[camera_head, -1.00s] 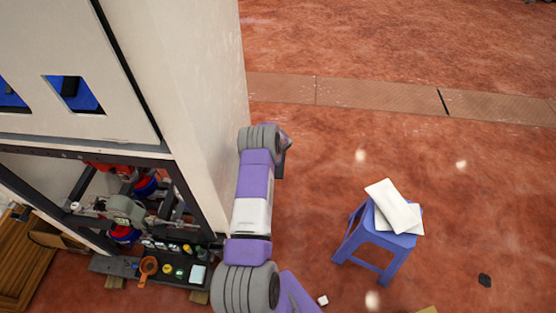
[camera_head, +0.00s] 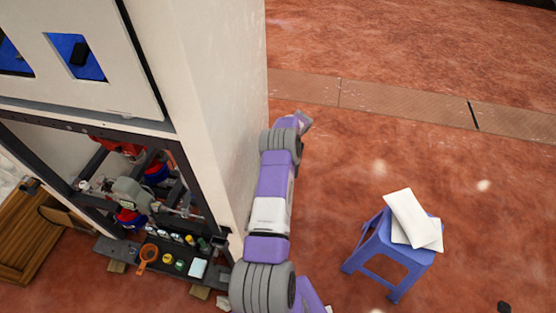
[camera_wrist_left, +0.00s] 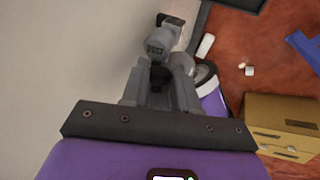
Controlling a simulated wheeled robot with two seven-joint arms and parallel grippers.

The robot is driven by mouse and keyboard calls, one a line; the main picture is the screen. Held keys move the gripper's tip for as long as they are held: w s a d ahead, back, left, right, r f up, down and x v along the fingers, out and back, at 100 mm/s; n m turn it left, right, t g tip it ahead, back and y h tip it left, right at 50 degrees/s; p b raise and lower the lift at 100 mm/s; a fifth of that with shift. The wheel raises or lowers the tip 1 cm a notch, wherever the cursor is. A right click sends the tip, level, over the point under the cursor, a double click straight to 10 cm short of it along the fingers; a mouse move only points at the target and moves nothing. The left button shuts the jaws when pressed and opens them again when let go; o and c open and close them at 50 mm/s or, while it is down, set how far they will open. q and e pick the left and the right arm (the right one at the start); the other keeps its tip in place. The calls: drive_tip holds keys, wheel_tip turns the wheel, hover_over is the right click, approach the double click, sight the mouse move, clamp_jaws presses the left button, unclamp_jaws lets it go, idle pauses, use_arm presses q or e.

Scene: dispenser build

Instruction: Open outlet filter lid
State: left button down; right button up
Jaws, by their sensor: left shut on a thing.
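In the left wrist view a grey fitting (camera_wrist_left: 160,38) with a rounded body and dark lettering stands out beside the pale wall. It looks like the outlet filter, but I cannot make out where its lid begins. My left gripper (camera_wrist_left: 160,78) is shut on a dark part just below the lettered body. The fingers hide most of the gripped part. In the head view my purple and grey arm reaches up along the cabinet's right side; its fingers and the fitting cannot be made out there. My right gripper is not in view.
The white cabinet (camera_head: 215,120) stands close on the arm's left. Its open lower bay holds machinery and a tray (camera_head: 120,252) of small parts. A blue stool (camera_head: 375,260) with white sheets (camera_head: 410,218) stands right. A cardboard box (camera_wrist_left: 280,122) shows in the wrist view.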

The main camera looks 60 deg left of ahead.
use_arm(q)
drive_tip(key=shift+d, duration=0.1)
drive_tip(key=c, duration=0.9)
unclamp_jaws()
drive_tip(key=v, duration=0.7)
drive_tip(key=shift+w+r, duration=0.2)
